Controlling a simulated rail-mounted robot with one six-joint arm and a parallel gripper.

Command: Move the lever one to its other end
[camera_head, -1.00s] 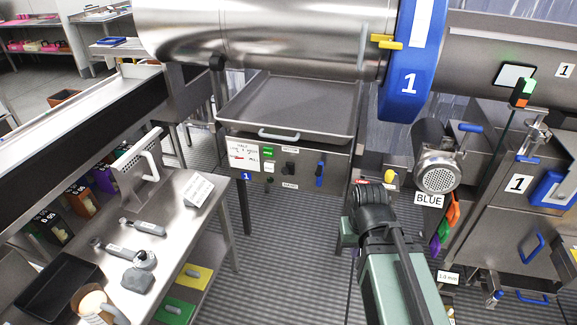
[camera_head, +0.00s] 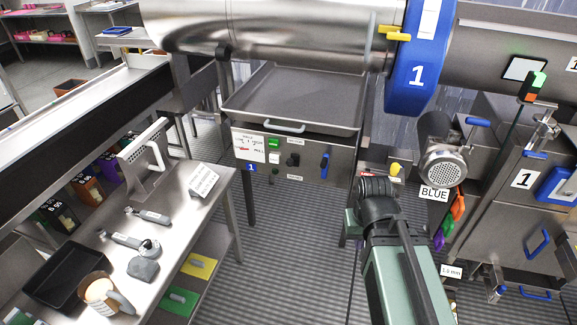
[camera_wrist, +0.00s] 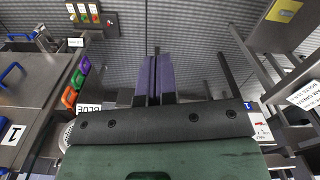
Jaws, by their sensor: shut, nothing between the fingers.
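A grey control panel (camera_head: 295,160) under a tray carries a blue tag "1" (camera_head: 251,168). A blue lever (camera_head: 324,166) stands roughly upright at the panel's right side, with a small black knob or switch (camera_head: 293,159) to its left. A yellow handle (camera_head: 394,34) juts from the blue ring (camera_head: 412,75) marked "1" on the big drum. My gripper (camera_wrist: 156,60) shows purple fingers pressed together and empty in the wrist view. They touch nothing visible. In the head view my arm hides the gripper. The blue lever is not clearly seen in the wrist view.
A steel table (camera_head: 205,220) with tools and a black tray (camera_head: 62,275) stands at left. A motor (camera_head: 440,155) and the "BLUE" sign (camera_head: 433,194) are right of my arm. Striped floor (camera_head: 300,250) lies open between table and arm. A button box (camera_wrist: 90,18) shows in the wrist view.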

